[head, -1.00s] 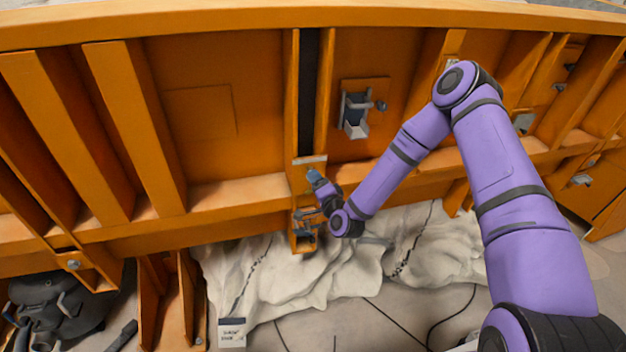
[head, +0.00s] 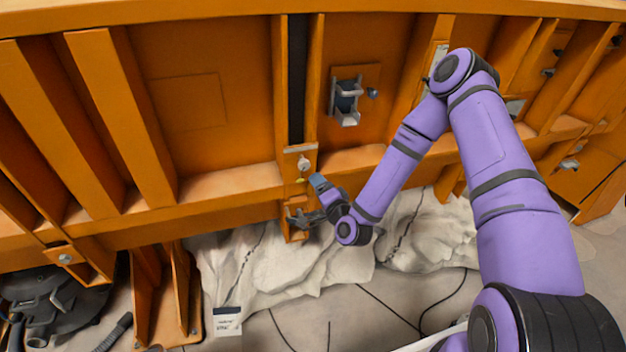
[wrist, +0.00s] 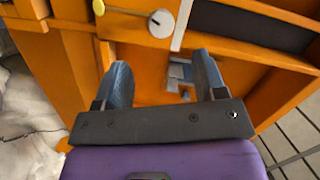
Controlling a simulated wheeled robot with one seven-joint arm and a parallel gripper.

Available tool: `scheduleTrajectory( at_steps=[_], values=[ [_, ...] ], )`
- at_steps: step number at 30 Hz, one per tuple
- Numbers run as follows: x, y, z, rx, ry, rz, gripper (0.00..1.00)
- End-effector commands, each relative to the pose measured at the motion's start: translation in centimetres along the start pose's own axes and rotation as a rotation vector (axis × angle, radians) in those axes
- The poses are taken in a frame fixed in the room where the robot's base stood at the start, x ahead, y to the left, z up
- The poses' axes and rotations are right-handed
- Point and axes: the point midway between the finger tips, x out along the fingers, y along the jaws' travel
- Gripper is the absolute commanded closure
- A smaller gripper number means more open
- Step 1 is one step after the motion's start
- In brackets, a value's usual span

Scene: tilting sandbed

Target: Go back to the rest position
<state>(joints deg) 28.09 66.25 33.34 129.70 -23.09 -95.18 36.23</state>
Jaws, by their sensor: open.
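My gripper (head: 296,216) is at the end of my purple arm, close in front of the lower part of the orange sandbed frame (head: 225,187). In the wrist view my gripper (wrist: 164,84) shows two blue-grey fingers set well apart with nothing between them. Beyond the fingers are an orange post and a grey metal fitting (wrist: 180,72). A round silver knob (wrist: 161,23) sits above the fingers, apart from them. In the head view a small pale round part (head: 304,163) shows on the post just above my gripper.
A grey bracket (head: 346,102) is fixed to the orange panel, up and right of my gripper. White crumpled cloth (head: 285,268) lies below the frame. A small white label (head: 227,321) stands on the floor. Dark cables cross the floor, and black equipment (head: 50,300) is at lower left.

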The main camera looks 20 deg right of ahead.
Motion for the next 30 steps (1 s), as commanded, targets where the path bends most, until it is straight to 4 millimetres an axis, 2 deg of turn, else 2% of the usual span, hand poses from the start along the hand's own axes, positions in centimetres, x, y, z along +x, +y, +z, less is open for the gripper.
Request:
scheduleTrajectory(
  at_steps=[8, 15, 20, 30],
  values=[
    [0.6, -1.1, -0.2, -0.063, -0.052, 0.016, 0.36],
    [1.8, -4.4, -0.8, -0.274, -0.219, 0.095, 0.36],
    [2.0, -6.7, -1.7, -0.419, -0.318, 0.162, 0.36],
    [0.6, -12.2, -4.7, -0.694, -0.471, 0.322, 0.36]
  ],
)
